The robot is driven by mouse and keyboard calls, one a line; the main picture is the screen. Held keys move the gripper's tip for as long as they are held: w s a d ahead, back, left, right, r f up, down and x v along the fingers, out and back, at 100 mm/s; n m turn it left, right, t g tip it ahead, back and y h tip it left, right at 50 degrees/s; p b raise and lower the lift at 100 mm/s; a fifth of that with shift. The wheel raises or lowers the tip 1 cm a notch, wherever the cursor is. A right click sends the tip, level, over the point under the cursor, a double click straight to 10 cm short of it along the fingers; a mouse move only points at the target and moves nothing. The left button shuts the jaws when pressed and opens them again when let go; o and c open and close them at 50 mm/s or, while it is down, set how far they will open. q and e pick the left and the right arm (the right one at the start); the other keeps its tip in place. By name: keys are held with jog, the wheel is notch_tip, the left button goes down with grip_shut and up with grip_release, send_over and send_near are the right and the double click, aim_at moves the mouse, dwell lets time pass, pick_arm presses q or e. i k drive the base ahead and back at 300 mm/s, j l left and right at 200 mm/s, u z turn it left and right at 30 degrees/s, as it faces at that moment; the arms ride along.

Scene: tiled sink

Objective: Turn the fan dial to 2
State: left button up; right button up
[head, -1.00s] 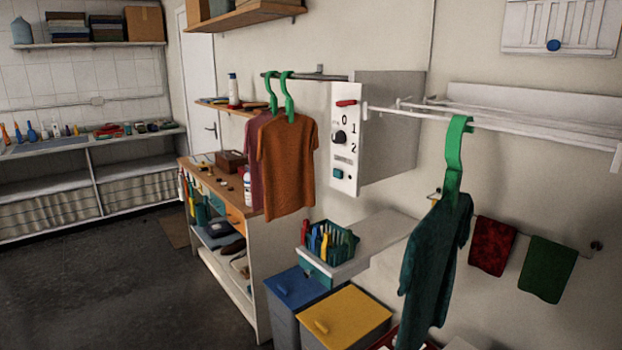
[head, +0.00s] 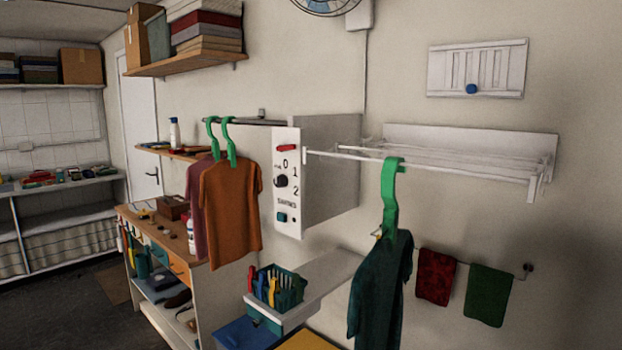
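The fan dial (head: 281,181) is a dark round knob on the white front panel (head: 287,222) of a wall-mounted box. The numbers 0, 1 and 2 stand above and to the right of the dial. Its pointer is too small to read. A red handle sits above it and a teal switch (head: 282,217) below. A fan (head: 326,4) shows at the top edge of the head view, mostly cut off. Neither of my grippers shows in the head view.
An orange shirt (head: 231,210) hangs on a green hanger just left of the panel. A white drying rack (head: 440,165) with a dark teal shirt (head: 380,290) extends to the right. A shelf (head: 325,285) with a basket of pegs (head: 277,288) is below the panel.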

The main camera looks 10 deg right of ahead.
aim_at(281, 180)
jog(key=i+j, duration=0.35)
jog(key=i, duration=0.15)
jog(key=i+j, duration=0.3)
jog(key=i, duration=0.2)
